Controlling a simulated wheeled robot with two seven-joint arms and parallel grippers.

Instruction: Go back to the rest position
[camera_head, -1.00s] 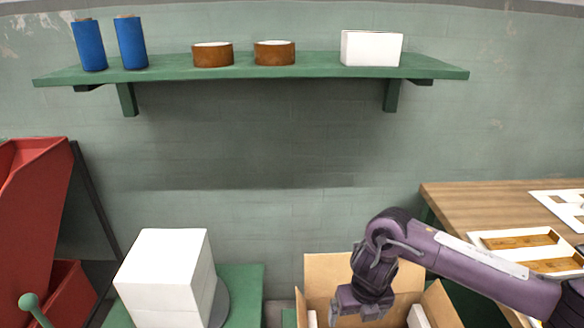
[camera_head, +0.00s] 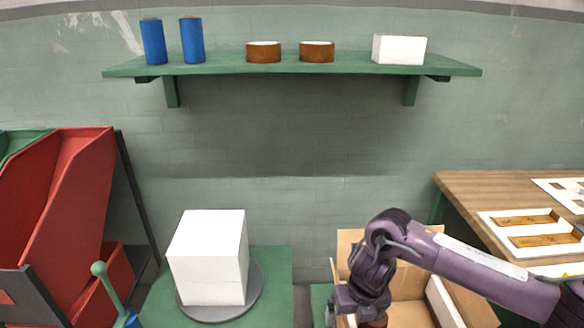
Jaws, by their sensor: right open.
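My right arm comes in from the right edge in the head view. My left gripper is not in view.
A white box (camera_head: 208,255) stands on a grey round plate (camera_head: 250,300) on a green table. A red bin rack (camera_head: 60,200) is at left. A wooden bench (camera_head: 470,200) with white trays is at right. A green shelf (camera_head: 300,66) with rolls hangs behind.

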